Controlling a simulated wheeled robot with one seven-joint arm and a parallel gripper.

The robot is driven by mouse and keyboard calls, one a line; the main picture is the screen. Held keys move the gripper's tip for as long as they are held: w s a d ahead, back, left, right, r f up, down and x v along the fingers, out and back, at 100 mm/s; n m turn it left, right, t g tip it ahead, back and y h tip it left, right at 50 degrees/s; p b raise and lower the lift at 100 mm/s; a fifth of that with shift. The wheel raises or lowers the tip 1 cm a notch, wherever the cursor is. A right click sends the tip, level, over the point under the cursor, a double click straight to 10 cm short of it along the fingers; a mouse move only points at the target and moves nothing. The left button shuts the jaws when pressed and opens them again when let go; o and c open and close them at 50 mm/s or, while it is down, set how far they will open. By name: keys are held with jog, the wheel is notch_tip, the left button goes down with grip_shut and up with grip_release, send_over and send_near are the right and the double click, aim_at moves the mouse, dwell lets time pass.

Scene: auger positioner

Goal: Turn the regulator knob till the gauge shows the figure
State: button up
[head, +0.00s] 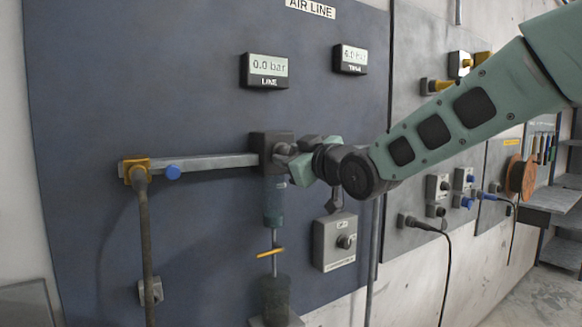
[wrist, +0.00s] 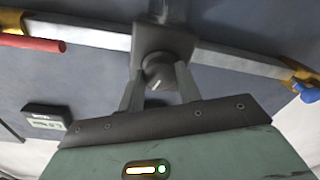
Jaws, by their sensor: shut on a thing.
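The dark regulator block (head: 268,147) sits on the pipe of the blue-grey AIR LINE panel. Its round knob (wrist: 157,72) has a light pointer mark and lies between the two fingers of my gripper (wrist: 158,82) in the wrist view. My gripper (head: 294,158) is shut on the knob; in the head view its fingers partly hide it. The LINE gauge (head: 268,67) above reads 0.0 bar. The TRIM gauge (head: 351,57) at its right appears to read 0.0 bar. In the wrist view a gauge (wrist: 48,120) shows at lower left, too small to read.
A filter bowl (head: 274,203) hangs below the regulator. A grey box with a dial (head: 335,241) is close below my wrist. A red handle (wrist: 35,43) shows in the wrist view.

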jog(key=shift+a+m+t+h+b, duration=0.1)
jog(key=shift+m+t+h+b, duration=0.25)
jog(key=shift+m+b, duration=6.25)
jog(key=m+p, duration=0.3)
jog(key=o, duration=1)
jog(key=shift+s, duration=0.1)
